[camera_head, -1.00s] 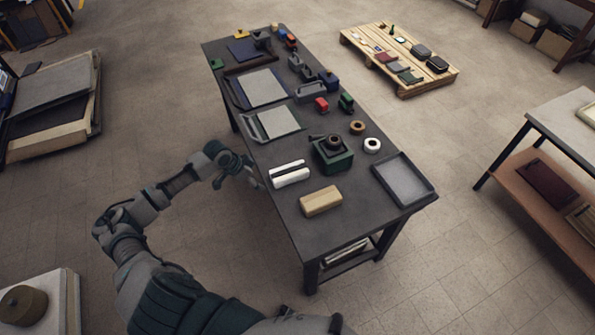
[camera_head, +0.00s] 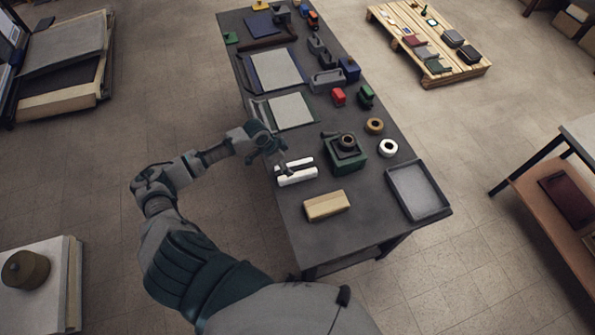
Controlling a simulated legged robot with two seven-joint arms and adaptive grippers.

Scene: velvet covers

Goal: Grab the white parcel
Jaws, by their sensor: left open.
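The white parcel (camera_head: 298,178) lies on the dark table (camera_head: 285,215) near its left edge; it shows as two white strips with a dark band between them. My left gripper (camera_head: 279,164) is open at the parcel's left end, over the table's edge. Its fingers overlap that end in the picture, and I cannot tell whether they touch it. My right gripper is not in view.
A tan block (camera_head: 326,206) lies in front of the parcel. A green device (camera_head: 345,155) stands to its right, with a white roll (camera_head: 388,148) and a grey tray (camera_head: 418,190) beyond. Panels (camera_head: 291,111) lie behind the parcel.

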